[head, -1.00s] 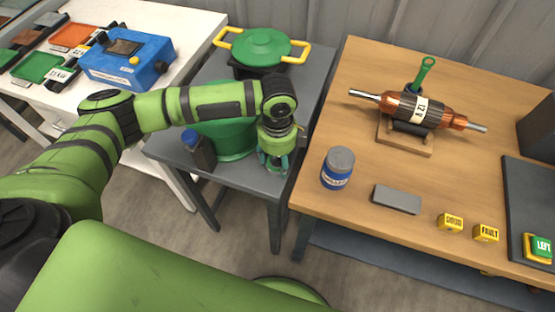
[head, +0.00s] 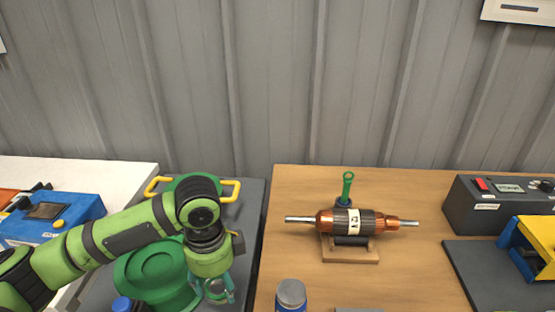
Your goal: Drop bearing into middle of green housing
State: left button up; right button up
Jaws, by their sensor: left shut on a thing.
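The green housing (head: 158,272) is a round, drum-like body on the grey table at the lower left. My left arm passes in front of it and hides part of its top. My left gripper (head: 216,294) points down just to the right of the housing. Its teal fingers are shut on a small grey piece, seemingly the bearing (head: 216,287), mostly hidden between them. I cannot tell whether the gripper touches the housing. My right gripper is out of view.
A green lid with yellow handles (head: 233,191) is behind my arm. A copper rotor (head: 345,222) rests on a wooden stand on the wooden table. A blue and grey can (head: 291,294) stands near the bottom edge. A dark control box (head: 490,205) is at right.

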pick_arm(q)
jog(key=n, duration=0.2)
jog(key=a+n, duration=0.1)
jog(key=n, duration=0.1)
jog(key=s+r+n, duration=0.1)
jog(key=n, duration=0.1)
jog(key=shift+s+a+r+n, duration=0.1)
jog(key=shift+a+n, duration=0.2)
jog(key=shift+a, duration=0.1)
jog(key=s+a+n, duration=0.1)
jog(key=n, duration=0.3)
jog(key=a+r+n, duration=0.1)
jog(key=n, duration=0.3)
jog(key=s+a+r+n, duration=0.1)
jog(key=n, duration=0.4)
jog(key=shift+s, duration=0.35)
